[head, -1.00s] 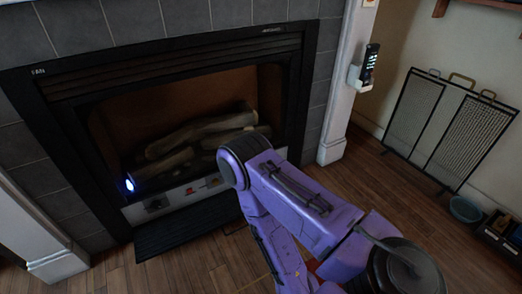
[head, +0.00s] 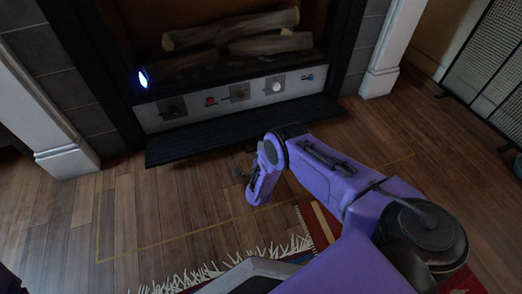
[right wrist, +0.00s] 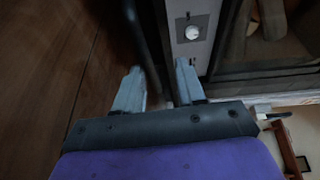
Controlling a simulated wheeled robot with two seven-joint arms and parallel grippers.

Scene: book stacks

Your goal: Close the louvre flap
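The louvre flap (head: 245,130) is a long black slatted panel below the fireplace. It hangs open, sticking out above the floor under a pale control strip (head: 222,97). My right gripper (head: 240,173) is low in front of the flap's front edge, partly hidden by its own wrist. In the right wrist view my right gripper (right wrist: 158,72) has two grey fingers spread apart with nothing held. The dark edge of the flap (right wrist: 143,40) runs down toward the gap between them; I cannot tell whether they touch. My left gripper is not in view.
Knobs and a red button sit on the control strip, with a bright blue-white light (head: 142,78) at its left. Logs (head: 230,30) lie in the firebox above. A fringed red rug (head: 318,225) lies on the wooden floor. A mesh screen (head: 492,60) stands at right.

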